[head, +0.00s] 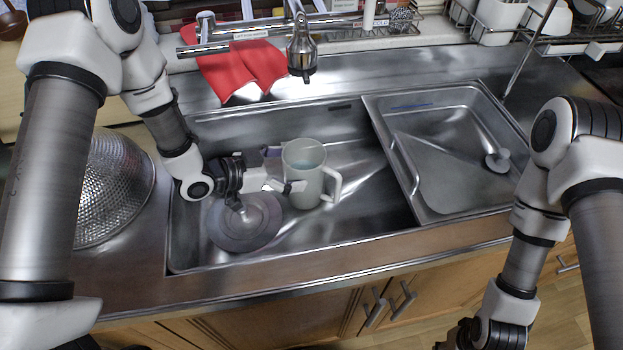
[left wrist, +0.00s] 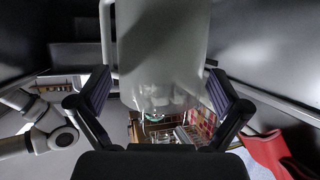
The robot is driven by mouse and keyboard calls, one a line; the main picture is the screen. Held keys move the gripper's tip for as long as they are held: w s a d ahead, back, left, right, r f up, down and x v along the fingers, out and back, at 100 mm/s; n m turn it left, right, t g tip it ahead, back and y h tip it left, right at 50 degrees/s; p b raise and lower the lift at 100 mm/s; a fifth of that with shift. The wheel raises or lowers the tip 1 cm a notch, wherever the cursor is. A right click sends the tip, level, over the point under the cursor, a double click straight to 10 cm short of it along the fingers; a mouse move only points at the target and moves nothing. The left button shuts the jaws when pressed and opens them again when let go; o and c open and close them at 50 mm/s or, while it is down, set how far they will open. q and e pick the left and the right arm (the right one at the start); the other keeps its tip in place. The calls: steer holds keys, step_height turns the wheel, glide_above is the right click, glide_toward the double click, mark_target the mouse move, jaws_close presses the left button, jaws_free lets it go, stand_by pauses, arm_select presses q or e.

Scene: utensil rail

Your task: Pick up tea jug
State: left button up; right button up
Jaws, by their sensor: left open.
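The tea jug (head: 304,172) is a pale grey-green cylinder with a handle on its right, standing upright in the left basin of the sink. My left gripper (head: 279,169) is at the jug's left side, with its fingers open on either side of the body. In the left wrist view the jug (left wrist: 162,50) fills the middle, between the two open fingers (left wrist: 160,98), and a gap shows at each finger. My right arm comes in at the lower right, and its gripper (head: 462,338) is partly cut off by the bottom edge, away from the sink.
A round metal lid or drain cover (head: 240,225) lies in the left basin. The faucet (head: 301,50) hangs over the back of the sink. A dimpled metal bowl (head: 112,185) stands left of the sink. The right basin (head: 450,160) holds a tray.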

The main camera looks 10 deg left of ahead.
mark_target(307, 166)
arm_select(q)
steer(key=x, duration=0.4)
steer(key=shift+w+d+f, duration=0.15)
steer(key=shift+w+f, duration=0.1)
steer(key=shift+s+r, duration=0.1)
steer(key=c, duration=1.5)
